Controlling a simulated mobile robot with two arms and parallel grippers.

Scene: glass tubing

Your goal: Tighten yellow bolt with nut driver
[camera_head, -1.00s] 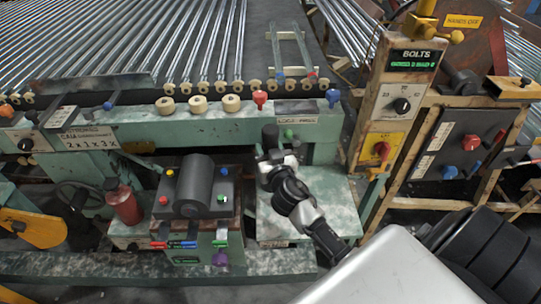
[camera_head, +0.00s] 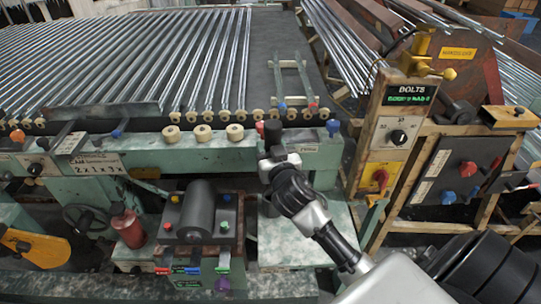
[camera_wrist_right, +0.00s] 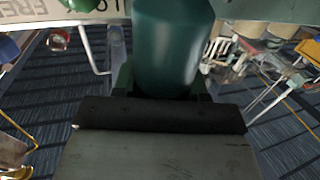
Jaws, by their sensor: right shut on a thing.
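My right gripper (camera_head: 277,158) is in front of the green machine's front beam. It is shut on a dark upright piece (camera_head: 272,132), which looks like the nut driver's handle. In the right wrist view, the nut driver (camera_wrist_right: 170,45) is a smooth dark teal cylinder between the fingers. Its tip is hidden. Yellow bolt-like fittings (camera_head: 418,62) sit on top of the wooden BOLTS post at the right, well apart from the gripper. I cannot tell whether one of them is the yellow bolt. My left gripper is not in view.
The green beam (camera_head: 190,150) carries cream rollers (camera_head: 204,133), a red knob (camera_head: 260,129) and a blue knob (camera_head: 333,127). The wooden BOLTS post (camera_head: 385,160) stands to the right. A control box (camera_head: 198,220) and red bottle (camera_head: 128,228) are lower left. Glass tubes (camera_head: 190,60) lie behind.

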